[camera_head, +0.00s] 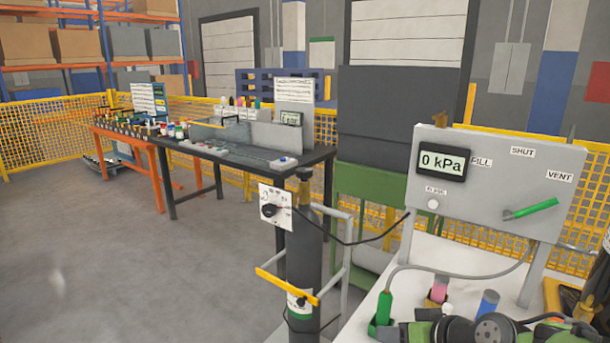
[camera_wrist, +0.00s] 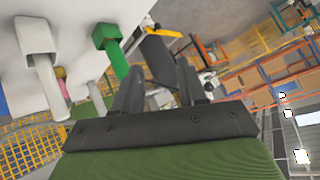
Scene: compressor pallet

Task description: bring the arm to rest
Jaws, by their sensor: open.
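My gripper (camera_wrist: 160,82) shows in the wrist view with its two dark fingers apart and nothing between them. Past the fingers are the black gas cylinder (camera_wrist: 158,58) and its yellow bar. Green and black parts of my arm show at the lower right of the head view, above the white bench (camera_head: 440,255). The gripper's fingers cannot be made out in the head view. A green plug with a hose (camera_head: 384,305) stands upright in a holder on the bench, left of my arm. A green plug or holder (camera_wrist: 112,50) also shows beside the fingers in the wrist view.
A grey panel (camera_head: 480,205) reading "0 kPa", with a green lever (camera_head: 530,209), stands behind my arm. Pink (camera_head: 439,290) and blue (camera_head: 488,303) pieces stand close to it. The black cylinder (camera_head: 303,250) is left of the bench. Open floor (camera_head: 130,260) lies further left.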

